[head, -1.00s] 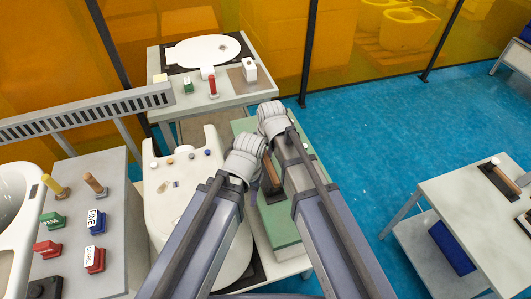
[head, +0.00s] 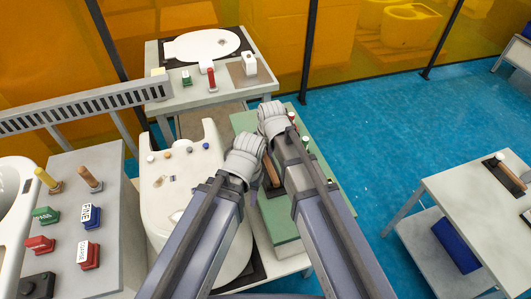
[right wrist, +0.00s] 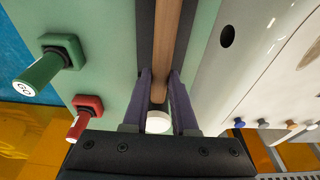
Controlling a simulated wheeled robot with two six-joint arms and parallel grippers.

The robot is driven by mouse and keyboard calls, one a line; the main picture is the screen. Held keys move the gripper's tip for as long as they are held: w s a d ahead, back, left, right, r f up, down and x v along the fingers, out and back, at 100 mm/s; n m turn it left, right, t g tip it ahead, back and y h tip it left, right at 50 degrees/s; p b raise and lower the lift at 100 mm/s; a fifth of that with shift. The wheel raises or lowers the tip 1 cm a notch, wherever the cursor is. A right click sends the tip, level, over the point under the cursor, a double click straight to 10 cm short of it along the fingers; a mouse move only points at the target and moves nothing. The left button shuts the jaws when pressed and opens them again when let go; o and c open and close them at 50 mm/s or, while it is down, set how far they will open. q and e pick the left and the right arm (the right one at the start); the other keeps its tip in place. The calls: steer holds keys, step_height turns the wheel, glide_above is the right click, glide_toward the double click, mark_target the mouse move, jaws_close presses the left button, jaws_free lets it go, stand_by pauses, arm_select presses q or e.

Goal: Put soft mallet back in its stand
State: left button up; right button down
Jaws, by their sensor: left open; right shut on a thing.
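The mallet shows as a wooden handle (head: 272,175) below my grippers, over a dark stand (head: 276,192) on a green-topped table. In the right wrist view the wooden handle (right wrist: 166,50) runs between my fingers along the dark stand (right wrist: 145,45), with a white end (right wrist: 158,122) near the palm. My right gripper (right wrist: 160,90) is shut on the mallet; in the head view it is the upper gripper (head: 271,118). My left gripper (head: 246,158) is open beside it, over the table's left edge. Whether the mallet touches the stand is unclear.
Green (right wrist: 40,70) and red (right wrist: 82,115) buttons stand on the green top (head: 290,232). A white toilet body (head: 160,205) is close on the left. A side table (head: 450,205) at right holds another wooden-handled tool (head: 510,176). Blue floor lies between.

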steer(key=shift+f, duration=0.1)
steer(key=c, duration=0.6)
jaws_free()
steer(key=p+v, duration=0.7)
steer(key=shift+s+r+p, duration=0.2)
steer(key=shift+r+p, duration=0.1)
steer(key=shift+r, duration=0.05)
